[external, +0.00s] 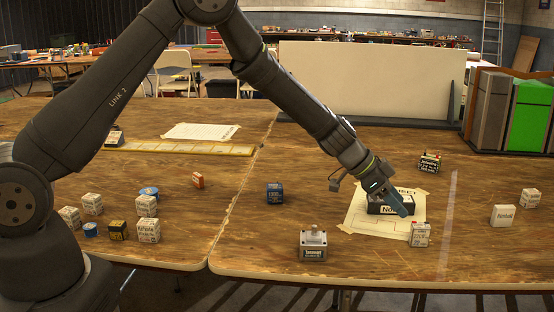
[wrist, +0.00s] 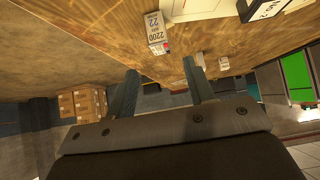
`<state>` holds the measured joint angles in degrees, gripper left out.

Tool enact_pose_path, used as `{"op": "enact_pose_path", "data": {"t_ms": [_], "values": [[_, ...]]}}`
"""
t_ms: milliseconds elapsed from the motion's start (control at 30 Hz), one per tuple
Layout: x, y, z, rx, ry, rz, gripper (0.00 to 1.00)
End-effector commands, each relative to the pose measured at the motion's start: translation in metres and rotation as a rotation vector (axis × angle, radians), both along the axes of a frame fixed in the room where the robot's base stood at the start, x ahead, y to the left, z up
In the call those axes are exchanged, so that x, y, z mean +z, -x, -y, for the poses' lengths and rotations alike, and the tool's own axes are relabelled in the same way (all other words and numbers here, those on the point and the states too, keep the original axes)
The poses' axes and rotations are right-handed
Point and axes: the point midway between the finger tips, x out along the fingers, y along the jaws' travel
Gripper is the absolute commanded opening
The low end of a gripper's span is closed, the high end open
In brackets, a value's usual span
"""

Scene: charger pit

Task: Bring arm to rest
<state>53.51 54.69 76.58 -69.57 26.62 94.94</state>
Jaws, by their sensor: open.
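My gripper (external: 396,200) is at the right side of the table, low over a taped paper sheet (external: 352,220) and in front of a dark box (external: 376,207) with a white label. In the wrist view my gripper (wrist: 160,82) shows two fingers spread apart with nothing between them. A small white box with a red spot (external: 419,234) stands close to the fingertips in the external view. A white box lettered 2200 (wrist: 156,32) shows beyond the fingers in the wrist view. My arm reaches out stretched from the left.
A grey device (external: 313,243) stands near the front edge. A blue box (external: 275,193) sits left of the sheet. White boxes (external: 503,215) stand at the right. Several small boxes and blue cylinders (external: 149,192) cluster at the left. Bins (external: 531,112) and a white panel (external: 365,80) stand behind.

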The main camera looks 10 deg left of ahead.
Motion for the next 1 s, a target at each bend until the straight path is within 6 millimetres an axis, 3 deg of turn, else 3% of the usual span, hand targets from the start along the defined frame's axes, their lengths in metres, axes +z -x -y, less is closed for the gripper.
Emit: {"op": "enact_pose_path", "data": {"t_ms": [600,833,1000], "values": [[-0.066,0.001,0.065,-0.002,-0.001,0.001,0.49],[-0.077,0.001,0.074,-0.001,0.0,-0.001,0.49],[-0.073,0.0,0.074,-0.001,0.0,0.001,0.49]]}}
